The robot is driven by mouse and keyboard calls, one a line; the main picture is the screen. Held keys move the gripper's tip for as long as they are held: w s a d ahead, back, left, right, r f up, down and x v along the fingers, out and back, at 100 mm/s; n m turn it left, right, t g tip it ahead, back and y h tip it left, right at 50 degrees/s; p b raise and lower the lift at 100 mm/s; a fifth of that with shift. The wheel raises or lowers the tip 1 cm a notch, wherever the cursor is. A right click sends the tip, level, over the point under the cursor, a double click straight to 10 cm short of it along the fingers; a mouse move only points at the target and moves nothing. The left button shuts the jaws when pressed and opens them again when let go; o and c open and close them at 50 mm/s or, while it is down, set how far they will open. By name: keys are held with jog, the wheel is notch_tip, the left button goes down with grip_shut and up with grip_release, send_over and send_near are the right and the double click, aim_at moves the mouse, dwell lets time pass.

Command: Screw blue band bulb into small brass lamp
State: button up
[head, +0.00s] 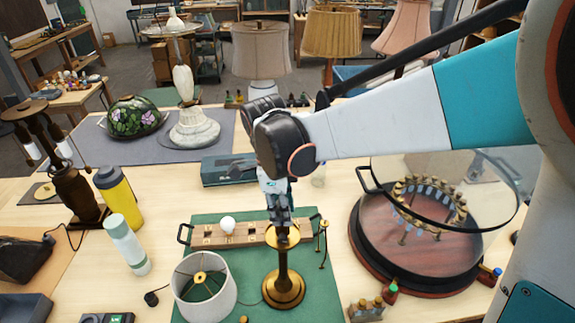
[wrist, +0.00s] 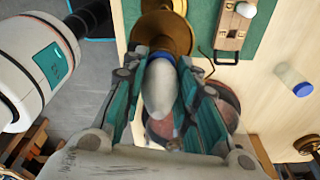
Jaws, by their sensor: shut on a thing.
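My gripper (head: 280,215) is above the small brass lamp (head: 284,288), which stands upright on the green mat. In the wrist view my gripper (wrist: 162,88) is shut on the blue band bulb (wrist: 160,90), a pale, elongated bulb. Its blue band (wrist: 161,55) faces the brass lamp (wrist: 165,32), right at the lamp's round brass top. I cannot tell whether the bulb's base is in the socket or just over it. The fingers hide the bulb in the head view.
A wooden bulb rack (head: 255,232) with one round white bulb (head: 227,225) lies behind the lamp. A white lampshade (head: 205,287) stands close at left. A round wooden stand with a glass lid (head: 420,245) is at right. Bare green mat (head: 325,285) lies between.

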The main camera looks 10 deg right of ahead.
jog(key=o, duration=1.1)
